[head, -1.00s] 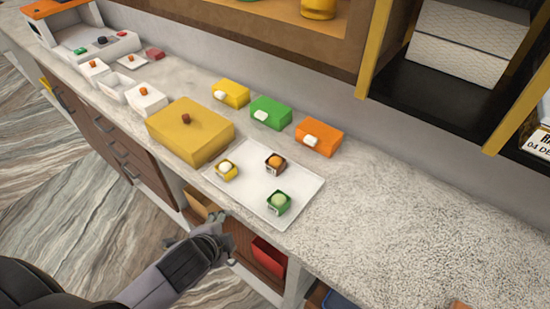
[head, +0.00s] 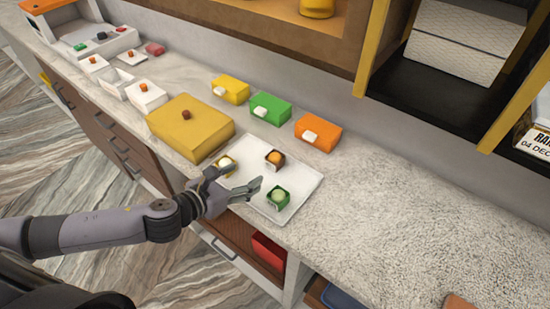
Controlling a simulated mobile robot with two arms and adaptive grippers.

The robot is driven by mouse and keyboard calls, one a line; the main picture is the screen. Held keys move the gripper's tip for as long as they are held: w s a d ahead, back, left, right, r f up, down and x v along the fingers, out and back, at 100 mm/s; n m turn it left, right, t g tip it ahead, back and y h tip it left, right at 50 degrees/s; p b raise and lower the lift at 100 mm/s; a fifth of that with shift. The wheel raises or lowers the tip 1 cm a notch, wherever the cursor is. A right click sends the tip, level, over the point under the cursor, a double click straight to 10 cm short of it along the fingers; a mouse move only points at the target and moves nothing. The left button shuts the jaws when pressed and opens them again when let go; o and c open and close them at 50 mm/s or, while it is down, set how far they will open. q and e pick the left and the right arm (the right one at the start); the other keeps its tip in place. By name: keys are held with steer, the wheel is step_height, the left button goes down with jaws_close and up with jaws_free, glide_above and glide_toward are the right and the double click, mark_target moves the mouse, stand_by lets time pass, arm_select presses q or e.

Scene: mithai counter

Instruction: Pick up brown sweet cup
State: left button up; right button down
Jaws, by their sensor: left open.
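The brown sweet cup (head: 274,159), with an orange-brown sweet in it, stands upright on the white tray (head: 308,183), toward its far side. A yellow cup (head: 226,164) with a white sweet stands at the tray's left, close beyond my gripper's upper finger. A green cup (head: 278,198) with a pale green sweet stands near the front right of the tray. My left gripper (head: 243,179) is open and empty over the tray's front left part. Its fingers point right, short of the brown cup and apart from it. My right gripper is not in view.
A large yellow box (head: 190,128) with a brown knob stands left of the tray. Yellow (head: 230,89), green (head: 271,109) and orange (head: 318,133) boxes line the back. The counter right of the tray is clear. Shelves hang above the back.

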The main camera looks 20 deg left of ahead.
mark_target(272, 160)
arm_select(q)
steer(key=p+x, duration=0.2)
steer(key=x, duration=0.7)
steer(key=shift+w+d, duration=0.1)
steer(key=shift+w, duration=0.05)
steer(key=p+x, duration=0.1)
steer(key=x, duration=0.3)
steer(key=shift+w, duration=0.3)
steer(key=shift+w+d+f+p, duration=0.15)
steer(key=shift+w+f+p, duration=0.15)
steer(key=shift+w, duration=0.05)
steer(key=shift+c, duration=0.3)
steer(key=c, duration=1.2)
steer(key=shift+r, duration=0.1)
